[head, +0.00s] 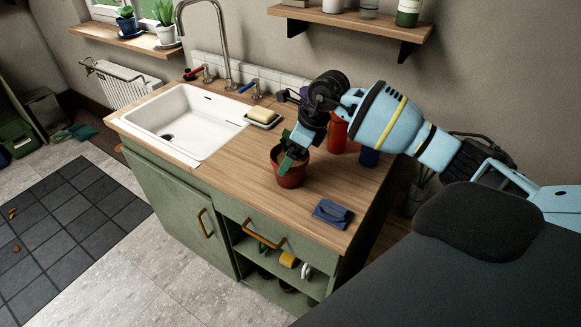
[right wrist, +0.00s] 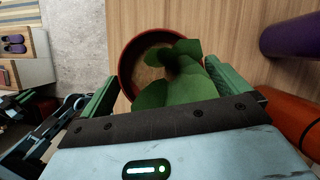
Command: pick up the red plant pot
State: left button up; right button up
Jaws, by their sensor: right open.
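The red plant pot (head: 291,178), with a green leafy plant (head: 289,162) in it, stands upright on the wooden counter (head: 220,168), right of the sink. My right gripper (head: 297,147) is just above it, pointing down, and hides part of the plant. In the right wrist view the pot (right wrist: 127,70) lies ahead, its round rim partly covered by leaves (right wrist: 180,75). The fingers of my right gripper (right wrist: 168,82) are spread to either side of the plant, with nothing held. My left gripper is in neither view.
A folded blue cloth (head: 333,213) lies at the front right. Soap in a dish (head: 262,118) sits by the sink (head: 185,118). A wall shelf (head: 352,22) hangs above. The counter left of the pot is bare.

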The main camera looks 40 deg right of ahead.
jog(key=shift+w+a+f, duration=0.15)
jog(key=shift+f, duration=0.5)
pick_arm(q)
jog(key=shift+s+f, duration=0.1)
pick_arm(e)
jog(key=shift+c, duration=0.3)
jog(key=shift+c, duration=1.1)
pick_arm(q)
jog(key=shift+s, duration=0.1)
pick_arm(e)
jog(key=shift+r, duration=0.1)
jog(key=c, duration=0.6)
jog(key=shift+o, duration=0.2)
jog(key=shift+r, duration=0.6)
notch_tip(320, 180, up, 2)
jog(key=shift+r, duration=0.25)
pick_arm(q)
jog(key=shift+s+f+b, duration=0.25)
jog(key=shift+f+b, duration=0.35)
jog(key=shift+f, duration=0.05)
pick_arm(e)
jog(key=s+a+r, duration=0.1)
jog(key=s+a, duration=0.9)
jog(key=a, duration=0.1)
jog(key=shift+s+a, duration=0.4)
